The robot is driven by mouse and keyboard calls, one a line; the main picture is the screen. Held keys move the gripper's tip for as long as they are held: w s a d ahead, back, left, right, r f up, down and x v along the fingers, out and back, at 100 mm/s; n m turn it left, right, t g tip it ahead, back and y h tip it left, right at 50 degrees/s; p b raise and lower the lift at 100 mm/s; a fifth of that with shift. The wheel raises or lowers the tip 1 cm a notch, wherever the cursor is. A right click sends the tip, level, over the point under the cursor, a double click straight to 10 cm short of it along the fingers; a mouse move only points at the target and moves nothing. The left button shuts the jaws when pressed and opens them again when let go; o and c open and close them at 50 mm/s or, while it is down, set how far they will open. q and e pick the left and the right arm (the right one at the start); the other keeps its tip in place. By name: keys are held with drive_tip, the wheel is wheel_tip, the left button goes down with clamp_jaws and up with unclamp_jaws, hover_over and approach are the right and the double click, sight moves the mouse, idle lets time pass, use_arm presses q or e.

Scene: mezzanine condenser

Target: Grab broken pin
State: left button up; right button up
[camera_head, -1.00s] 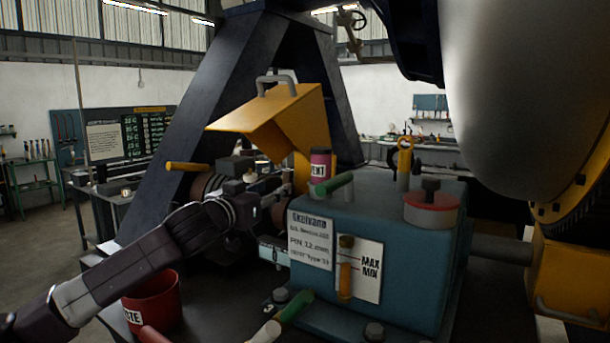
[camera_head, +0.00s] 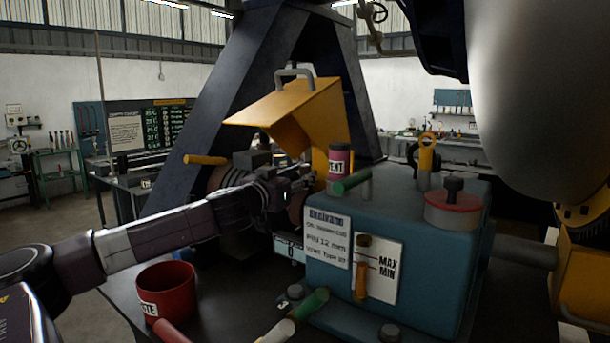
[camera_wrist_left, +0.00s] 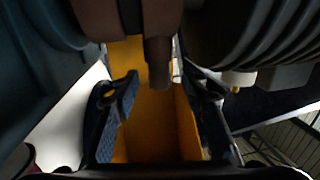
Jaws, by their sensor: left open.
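My left gripper (camera_head: 287,190) is at the coupling (camera_head: 218,178), under the raised yellow guard (camera_head: 290,112) and left of the blue-green box. In the left wrist view its two dark fingers (camera_wrist_left: 166,90) are apart, with nothing clamped. A short brown stub (camera_wrist_left: 158,62), which looks like the broken pin, sticks out from a brown round part (camera_wrist_left: 125,18) into the space between the fingers. I cannot tell if a finger touches it. In the head view the stub is hidden by the gripper and wrist. My right gripper is not in view.
A red waste bin (camera_head: 168,290) stands below my left arm. A ribbed dark cylinder (camera_wrist_left: 255,40) is close at the right finger.

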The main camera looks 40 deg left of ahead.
sight(303, 174)
use_arm(q)
drive_tip(key=shift+x, duration=1.9)
clamp_jaws()
